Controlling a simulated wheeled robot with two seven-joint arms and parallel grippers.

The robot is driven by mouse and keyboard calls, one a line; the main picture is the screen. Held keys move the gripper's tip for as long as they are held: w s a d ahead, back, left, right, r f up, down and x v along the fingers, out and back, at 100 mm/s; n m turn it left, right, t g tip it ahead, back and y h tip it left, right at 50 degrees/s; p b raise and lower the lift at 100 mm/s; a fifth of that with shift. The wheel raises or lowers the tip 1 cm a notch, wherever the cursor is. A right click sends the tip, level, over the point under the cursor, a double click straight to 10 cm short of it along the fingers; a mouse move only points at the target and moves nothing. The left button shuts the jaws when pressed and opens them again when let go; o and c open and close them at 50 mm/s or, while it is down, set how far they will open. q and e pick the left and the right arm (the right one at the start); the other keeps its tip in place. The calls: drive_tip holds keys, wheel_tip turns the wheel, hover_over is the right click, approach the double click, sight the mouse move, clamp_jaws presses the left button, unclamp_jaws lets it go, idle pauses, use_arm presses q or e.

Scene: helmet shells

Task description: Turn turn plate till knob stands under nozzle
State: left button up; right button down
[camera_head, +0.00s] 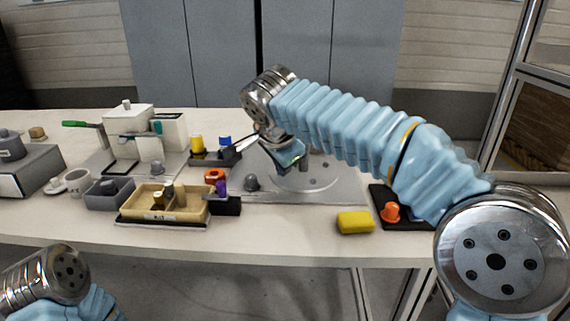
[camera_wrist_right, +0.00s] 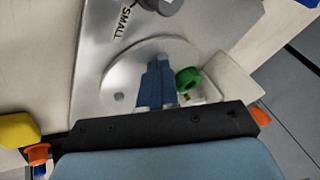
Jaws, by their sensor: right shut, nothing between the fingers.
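The round metal turn plate (camera_head: 306,181) lies flat on a grey metal base (camera_head: 345,190). It also shows in the right wrist view (camera_wrist_right: 125,80), with a dark spot near its edge. My right gripper (camera_head: 292,158) is low over the plate. In the right wrist view its blue fingers (camera_wrist_right: 158,64) are together and hold nothing. A green ring-shaped part (camera_wrist_right: 188,79) is close beside the fingers; I cannot tell if they touch, or whether it is the knob or the nozzle. My right arm hides the back of the plate in the head view. My left gripper is out of view.
A dark grey round piece (camera_head: 251,183) stands at the base's left side. A yellow block (camera_head: 355,222) and an orange piece (camera_head: 390,212) on a black mat lie to the right. A wooden tray (camera_head: 150,212) and a machine (camera_head: 128,135) stand left.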

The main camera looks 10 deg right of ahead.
drive_tip(key=shift+w+a+m+h, duration=0.15)
drive_tip(key=shift+w+m+h, duration=0.15)
drive_tip(key=shift+m, duration=0.2)
drive_tip(key=shift+w+a, duration=0.1)
drive_tip(key=shift+w, duration=0.15)
idle(0.9)
